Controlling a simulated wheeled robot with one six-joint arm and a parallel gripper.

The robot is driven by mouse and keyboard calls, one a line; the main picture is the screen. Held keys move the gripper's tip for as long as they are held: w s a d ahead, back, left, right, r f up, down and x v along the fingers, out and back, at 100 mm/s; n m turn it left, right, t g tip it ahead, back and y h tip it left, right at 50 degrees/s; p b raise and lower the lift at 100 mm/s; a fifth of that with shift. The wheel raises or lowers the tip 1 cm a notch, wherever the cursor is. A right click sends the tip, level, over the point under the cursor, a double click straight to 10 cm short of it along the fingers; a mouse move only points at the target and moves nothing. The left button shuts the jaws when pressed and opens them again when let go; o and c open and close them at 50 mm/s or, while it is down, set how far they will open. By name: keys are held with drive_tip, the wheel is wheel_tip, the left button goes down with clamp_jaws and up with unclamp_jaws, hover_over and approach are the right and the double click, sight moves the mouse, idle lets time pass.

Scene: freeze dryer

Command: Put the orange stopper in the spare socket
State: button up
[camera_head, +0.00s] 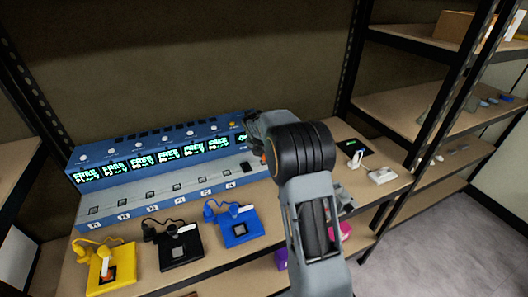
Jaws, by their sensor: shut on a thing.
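My gripper (258,148) is at the right end of the blue-grey machine, largely hidden behind my own arm's dark wrist joint. A small orange bit, likely the orange stopper (263,158), shows at the gripper. The jaws are shut on it, but the fingertips are hard to make out. The machine's grey ledge (160,199) carries a row of small square sockets, several with labels. A larger dark square (247,168) lies at the ledge's right end, just left of the gripper. I cannot tell which socket is the spare one, or whether the stopper touches any socket.
Yellow (124,262), black (180,251) and blue (236,230) pads with corded pieces lie along the shelf's front. Green displays (140,163) line the machine. White items (382,175) and a black pad lie right. A dark shelf post stands behind right. My arm hides the shelf's middle.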

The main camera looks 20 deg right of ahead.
drive_tip(key=shift+f+b, duration=0.45)
drive_tip(key=shift+f, duration=0.75)
idle(0.6)
drive_tip(key=o, duration=1)
drive_tip(key=shift+r, duration=0.15)
drive_tip(key=p+v, duration=0.1)
drive_tip(key=v, duration=1.2)
drive_tip(key=shift+s+a+r, duration=0.15)
drive_tip(key=shift+r, duration=0.1)
